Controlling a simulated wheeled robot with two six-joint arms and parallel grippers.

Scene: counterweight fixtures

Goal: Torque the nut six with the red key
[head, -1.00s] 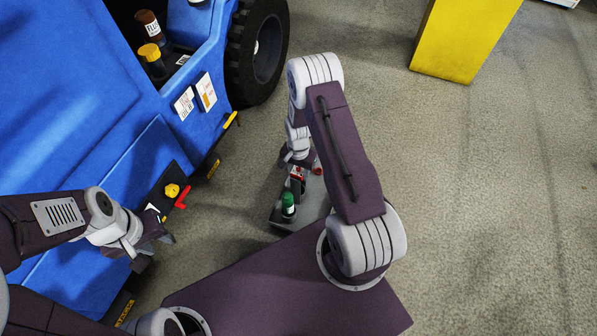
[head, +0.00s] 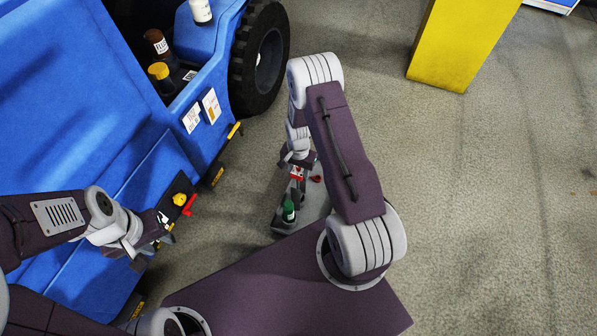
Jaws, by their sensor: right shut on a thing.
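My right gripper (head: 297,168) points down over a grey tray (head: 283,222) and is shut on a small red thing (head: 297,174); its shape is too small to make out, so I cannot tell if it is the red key. Another small red piece (head: 316,179) lies beside it on the tray. My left gripper (head: 150,243) is open, beside the black panel on the blue vehicle's side. A yellow knob (head: 180,200) and a red L-shaped handle (head: 189,205) sit on that panel. I cannot make out nut six.
A green bottle (head: 289,211) stands on the tray. The blue vehicle (head: 70,90) with a black tyre (head: 262,60) fills the left, carrying several bottles. A yellow pillar (head: 463,40) stands at the back right. The floor on the right is clear.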

